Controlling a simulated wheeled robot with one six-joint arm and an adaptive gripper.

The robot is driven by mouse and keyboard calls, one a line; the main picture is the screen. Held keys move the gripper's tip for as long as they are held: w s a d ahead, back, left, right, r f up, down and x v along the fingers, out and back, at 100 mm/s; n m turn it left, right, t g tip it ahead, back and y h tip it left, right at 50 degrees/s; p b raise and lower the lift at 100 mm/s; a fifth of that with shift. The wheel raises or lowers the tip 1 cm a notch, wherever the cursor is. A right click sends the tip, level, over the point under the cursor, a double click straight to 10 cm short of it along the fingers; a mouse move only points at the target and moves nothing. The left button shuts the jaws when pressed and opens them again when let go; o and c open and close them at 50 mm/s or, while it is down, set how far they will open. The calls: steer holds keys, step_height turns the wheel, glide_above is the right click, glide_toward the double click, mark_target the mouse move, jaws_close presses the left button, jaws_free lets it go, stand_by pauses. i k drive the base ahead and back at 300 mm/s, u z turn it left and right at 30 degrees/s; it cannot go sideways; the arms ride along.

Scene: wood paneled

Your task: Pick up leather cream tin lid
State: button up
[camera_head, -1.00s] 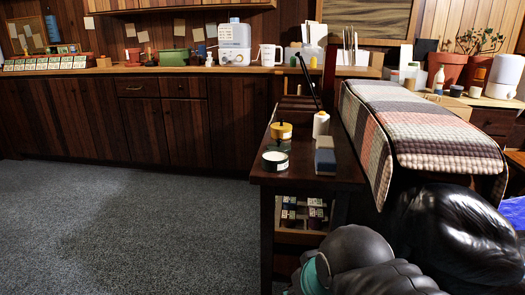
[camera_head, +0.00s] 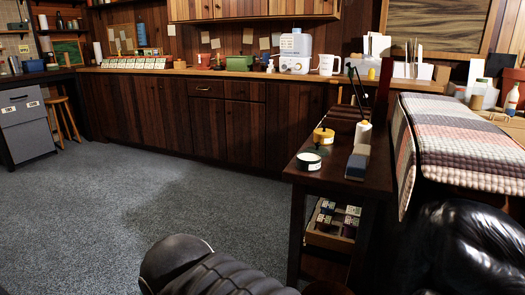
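A low round dark tin with a pale top (camera_head: 308,160) sits at the front left corner of the small dark side table (camera_head: 345,191). I cannot tell from here whether the pale top is the leather cream tin lid. Just behind it is a yellow round tin (camera_head: 323,136) with a dark knob or cap on top. Dark links of my arm show at the bottom of the view, left of the table. My gripper's fingers do not show.
A white-and-yellow bottle (camera_head: 363,133) and a blue-and-tan block (camera_head: 358,162) stand right of the tins. A tray of small jars (camera_head: 332,226) is on the shelf below. A checked blanket (camera_head: 465,135) lies at right. Carpet (camera_head: 150,200) left of the table is clear.

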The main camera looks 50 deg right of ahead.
mark_target(324, 152)
steer(key=u, duration=0.1)
steer(key=i, duration=1.25)
steer(key=z, duration=2.8)
